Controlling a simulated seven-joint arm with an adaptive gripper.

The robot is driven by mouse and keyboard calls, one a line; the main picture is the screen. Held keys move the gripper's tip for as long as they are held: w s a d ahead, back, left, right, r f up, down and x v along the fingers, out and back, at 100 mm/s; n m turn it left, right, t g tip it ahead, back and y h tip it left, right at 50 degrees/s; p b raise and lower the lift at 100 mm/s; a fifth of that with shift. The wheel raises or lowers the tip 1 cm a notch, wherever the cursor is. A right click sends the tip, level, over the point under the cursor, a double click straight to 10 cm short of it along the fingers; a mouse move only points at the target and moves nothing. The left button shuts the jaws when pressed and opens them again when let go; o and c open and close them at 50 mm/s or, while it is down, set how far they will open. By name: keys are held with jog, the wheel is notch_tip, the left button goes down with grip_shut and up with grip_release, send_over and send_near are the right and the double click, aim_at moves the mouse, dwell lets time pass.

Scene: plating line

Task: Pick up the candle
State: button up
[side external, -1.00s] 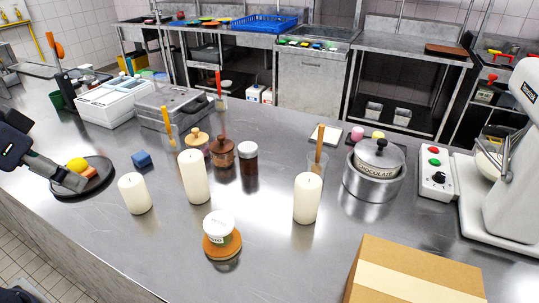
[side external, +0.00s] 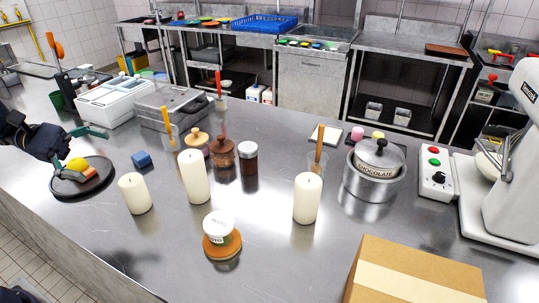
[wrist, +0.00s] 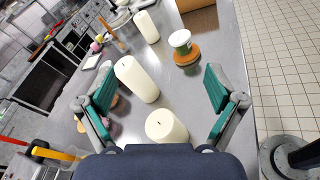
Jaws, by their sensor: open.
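Three white candles stand on the steel counter: a short one (side external: 134,194) at left, a tall one (side external: 194,177) in the middle and another (side external: 307,198) further right. In the wrist view the short candle (wrist: 167,127) is nearest, low between my fingers. The tall candle (wrist: 137,80) and the right candle (wrist: 147,27) are beyond it. My gripper (wrist: 160,80) is open and empty, its green-padded fingers spread wide. In the side view my gripper (side external: 84,147) is at far left, above the dark plate and left of the short candle.
The dark plate (side external: 62,187) holds a yellow item and orange pieces. A cardboard box (side external: 413,273) is at front right. Counter between tub and right candle is clear.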

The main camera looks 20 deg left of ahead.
jog(key=s+a+f+n+t, duration=0.2)
jog(key=a+f+n, duration=0.1)
jog(key=f, duration=0.1)
jog(key=s+a+f+n+t+y, duration=0.1)
jog(key=s+a+f+n+t, duration=0.1)
jog(key=a+f+n+t, duration=0.1)
jog(key=s+a+f+n+t+y, duration=0.1)
jog(key=s+a+f+n+t, duration=0.1)
jog(key=f, duration=0.5)
jog(key=shift+s+a+n+t, duration=0.1)
jog(key=shift+a+n+t, duration=0.5)
jog(key=shift+a+n, duration=0.75)
send_near(131, 186)
jog(key=shift+y, duration=0.3)
jog(key=w, duration=0.1)
jog(key=w+d+f, duration=0.1)
jog(key=w, duration=0.2)
jog(key=shift+d+f, duration=0.25)
jog(key=shift+f, duration=0.1)
jog(key=shift+x, duration=2.75)
jog(key=shift+w+a+r, duration=0.1)
jog(key=shift+w+a, duration=0.05)
jog(key=shift+a, duration=0.05)
jog(key=c, duration=1.5)
